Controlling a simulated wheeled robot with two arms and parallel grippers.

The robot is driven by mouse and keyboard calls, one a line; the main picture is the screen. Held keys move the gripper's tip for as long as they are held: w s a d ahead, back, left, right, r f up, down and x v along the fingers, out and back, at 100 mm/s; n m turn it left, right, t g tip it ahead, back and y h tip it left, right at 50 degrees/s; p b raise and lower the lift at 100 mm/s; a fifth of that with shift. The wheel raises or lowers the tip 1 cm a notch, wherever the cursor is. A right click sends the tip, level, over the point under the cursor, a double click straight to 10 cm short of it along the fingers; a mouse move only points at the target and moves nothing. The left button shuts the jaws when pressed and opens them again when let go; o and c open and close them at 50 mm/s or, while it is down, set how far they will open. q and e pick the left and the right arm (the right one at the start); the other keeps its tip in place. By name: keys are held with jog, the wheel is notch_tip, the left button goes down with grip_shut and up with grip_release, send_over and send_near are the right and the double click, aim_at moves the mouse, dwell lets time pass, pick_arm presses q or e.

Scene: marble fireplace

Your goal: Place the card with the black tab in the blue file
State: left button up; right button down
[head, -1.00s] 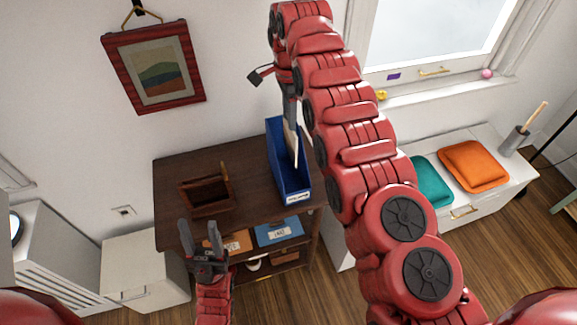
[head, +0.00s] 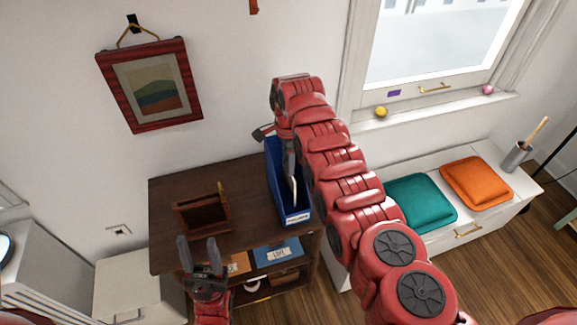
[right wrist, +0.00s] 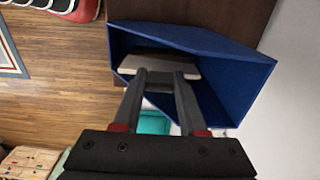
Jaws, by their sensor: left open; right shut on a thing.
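The blue file (head: 296,216) is an open, narrow box standing on the dark wooden cabinet, with a white label on its front end. My right gripper (head: 290,168) reaches down into it, shut on a pale card (head: 294,192). In the right wrist view, the fingers (right wrist: 160,76) hold the card (right wrist: 160,62) between the walls of the blue file (right wrist: 235,70). I cannot see a black tab, and whether the card touches the bottom is hidden. My left gripper (head: 198,250) is open and empty, in front of the cabinet at the left.
A small brown wooden box (head: 190,217) stands on the cabinet top (head: 240,190) left of the file. Labelled orange and blue boxes sit on the shelf below. A white bench with teal (head: 420,200) and orange (head: 477,182) cushions stands at the right.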

jog(key=shift+f+b, duration=0.45)
jog(key=shift+f, duration=1.05)
jog(key=shift+f, duration=0.15)
jog(key=shift+c, duration=2.3)
grip_release()
jog(key=shift+r, duration=0.3)
notch_tip(320, 180, up, 12)
jog(key=shift+f+b, duration=0.1)
jog(key=shift+b, duration=1.15)
